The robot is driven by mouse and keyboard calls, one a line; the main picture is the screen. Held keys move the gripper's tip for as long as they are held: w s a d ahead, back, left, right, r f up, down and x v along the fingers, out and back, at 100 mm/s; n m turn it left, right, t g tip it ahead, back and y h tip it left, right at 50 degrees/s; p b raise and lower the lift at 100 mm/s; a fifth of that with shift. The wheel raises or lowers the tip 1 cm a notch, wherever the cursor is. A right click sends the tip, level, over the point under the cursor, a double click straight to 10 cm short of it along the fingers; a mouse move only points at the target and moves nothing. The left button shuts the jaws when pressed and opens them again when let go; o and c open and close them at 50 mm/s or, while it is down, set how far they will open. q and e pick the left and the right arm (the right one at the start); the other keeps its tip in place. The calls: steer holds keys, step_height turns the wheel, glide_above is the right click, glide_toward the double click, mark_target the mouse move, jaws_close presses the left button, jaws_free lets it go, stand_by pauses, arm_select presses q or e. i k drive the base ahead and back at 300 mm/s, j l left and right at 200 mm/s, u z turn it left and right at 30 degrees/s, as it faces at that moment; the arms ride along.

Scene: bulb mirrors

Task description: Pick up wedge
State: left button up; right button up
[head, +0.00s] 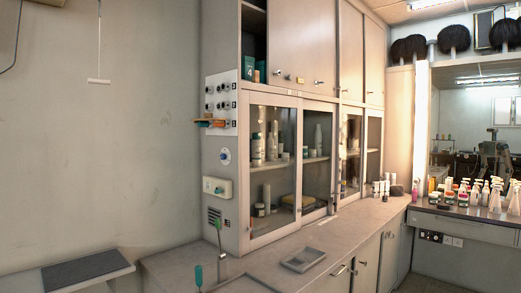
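I cannot clearly make out a wedge in the head view. A small dark block (396,190) sits on the far end of the counter beside small white-and-dark bottles; its exact shape is too small to tell. A yellowish item (291,203) lies behind the cabinet glass on the lower level, also unclear. Neither of my grippers is in view.
A long counter (345,228) runs under the glass-fronted cabinet (273,175). A shallow grey tray (303,259) and teal-handled tools (198,276) are at its near end. Many bottles (496,198) crowd the right-hand table. A bench with a dark pad (87,269) is at left.

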mark_target(256, 79)
steer(key=i+j+z, duration=0.1)
steer(key=i, duration=0.5)
steer(key=i+l, duration=0.25)
steer(key=l, duration=0.1)
